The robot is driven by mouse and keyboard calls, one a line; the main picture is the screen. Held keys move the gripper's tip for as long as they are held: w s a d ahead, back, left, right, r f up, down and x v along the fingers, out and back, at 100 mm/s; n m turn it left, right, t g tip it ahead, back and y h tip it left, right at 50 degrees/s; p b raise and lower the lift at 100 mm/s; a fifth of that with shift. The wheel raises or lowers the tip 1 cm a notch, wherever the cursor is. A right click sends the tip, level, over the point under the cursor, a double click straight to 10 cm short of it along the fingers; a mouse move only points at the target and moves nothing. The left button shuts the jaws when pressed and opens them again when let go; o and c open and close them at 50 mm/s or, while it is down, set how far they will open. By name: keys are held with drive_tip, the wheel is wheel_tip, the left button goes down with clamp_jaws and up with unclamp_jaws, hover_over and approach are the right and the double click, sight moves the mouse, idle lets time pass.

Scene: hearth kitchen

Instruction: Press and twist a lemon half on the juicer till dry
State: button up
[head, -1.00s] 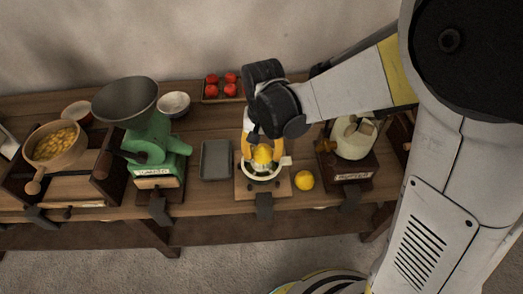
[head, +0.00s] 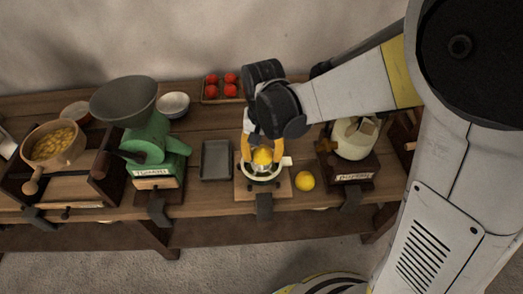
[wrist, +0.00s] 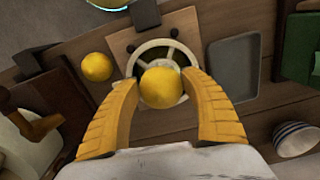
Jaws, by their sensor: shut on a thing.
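A yellow lemon half (head: 262,156) sits over the juicer (head: 259,182), a round white-rimmed piece on a wooden base clamped at the table's front edge. My gripper (head: 259,150) points down over the juicer, shut on the lemon half. In the wrist view the yellow fingers (wrist: 163,92) lie on both sides of the lemon half (wrist: 162,88), with the juicer rim (wrist: 136,58) around and beneath it. The juicer's cone is hidden under the fruit. A second lemon (head: 304,180) lies on the table just right of the juicer; it also shows in the wrist view (wrist: 96,67).
A grey tray (head: 216,172) lies left of the juicer. A green mill (head: 159,158) stands farther left, beside a bowl of yellow pieces (head: 55,147). A cream grinder (head: 354,142) stands right. A tray of red fruit (head: 221,98) and a bowl (head: 173,104) are behind.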

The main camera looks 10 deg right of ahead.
sight(262, 151)
drive_tip(key=n, duration=0.5)
drive_tip(key=shift+a, duration=0.1)
drive_tip(key=m, duration=0.6)
drive_tip(key=shift+f+m+b, duration=0.3)
drive_tip(key=shift+b, duration=0.1)
drive_tip(key=n, duration=0.7)
drive_tip(key=shift+r, duration=0.1)
drive_tip(key=shift+r, duration=0.15)
wheel_tip(262, 151, up, 7)
drive_tip(key=p, duration=0.5)
drive_tip(key=shift+p, duration=0.3)
drive_tip(key=shift+f, duration=0.2)
